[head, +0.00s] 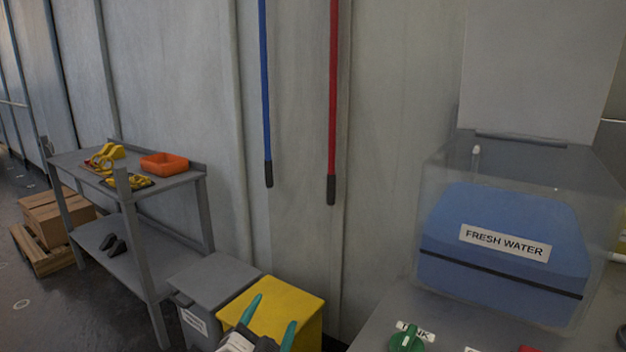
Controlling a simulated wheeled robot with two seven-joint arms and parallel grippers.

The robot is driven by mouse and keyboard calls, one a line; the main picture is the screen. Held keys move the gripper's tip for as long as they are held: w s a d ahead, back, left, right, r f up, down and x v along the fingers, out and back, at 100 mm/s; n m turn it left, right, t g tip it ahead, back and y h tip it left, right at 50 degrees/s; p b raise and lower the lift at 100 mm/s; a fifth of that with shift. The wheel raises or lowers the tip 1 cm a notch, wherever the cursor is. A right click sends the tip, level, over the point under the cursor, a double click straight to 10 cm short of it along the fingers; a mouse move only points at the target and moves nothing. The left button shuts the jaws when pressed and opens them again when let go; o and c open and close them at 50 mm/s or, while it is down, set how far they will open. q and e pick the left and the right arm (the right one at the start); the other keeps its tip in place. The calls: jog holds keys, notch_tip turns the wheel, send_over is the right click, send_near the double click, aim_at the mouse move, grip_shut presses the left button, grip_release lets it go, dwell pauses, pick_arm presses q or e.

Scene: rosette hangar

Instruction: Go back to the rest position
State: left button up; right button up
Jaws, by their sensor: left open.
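My left gripper (272,324) shows at the bottom edge of the head view, with two teal fingertips pointing up. Its fingers are apart and nothing is between them. It is in front of the yellow bin (295,302), which it partly covers. The rest of my left arm is cut off by the bottom edge. My right gripper is not in view.
A blue tank labelled FRESH WATER (505,240) sits in a clear box at right, above a grey panel with a green knob (407,338). A grey bin (212,283), a workbench (190,180) with an orange tray (165,163), and boxes (57,215) stand left.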

pick_arm(q)
jog(key=s+a+f+n+g+y, duration=0.25)
jog(key=s+a+f+g, duration=0.2)
jog(key=f, duration=0.25)
jog(key=s+a+f+n+g+y, duration=0.1)
jog(key=s+a+f+n+g, duration=0.25)
jog(key=s+f, duration=0.35)
jog(key=s+a+f+n+g, duration=0.1)
jog(key=s+a+f+g, duration=0.25)
jog(key=s, duration=0.55)
jog(key=s+a+f+n+g, duration=0.2)
jog(key=s+f+g, duration=0.15)
jog(key=s, duration=0.45)
notch_tip(320, 180, down, 27)
jog(key=s+g, duration=0.1)
jog(key=s, duration=0.1)
jog(key=s+a+g+p, duration=0.1)
jog(key=s+a+p, duration=0.1)
jog(key=s+p, duration=1.4)
jog(key=shift+a+m+y, duration=0.3)
jog(key=shift+y, duration=0.05)
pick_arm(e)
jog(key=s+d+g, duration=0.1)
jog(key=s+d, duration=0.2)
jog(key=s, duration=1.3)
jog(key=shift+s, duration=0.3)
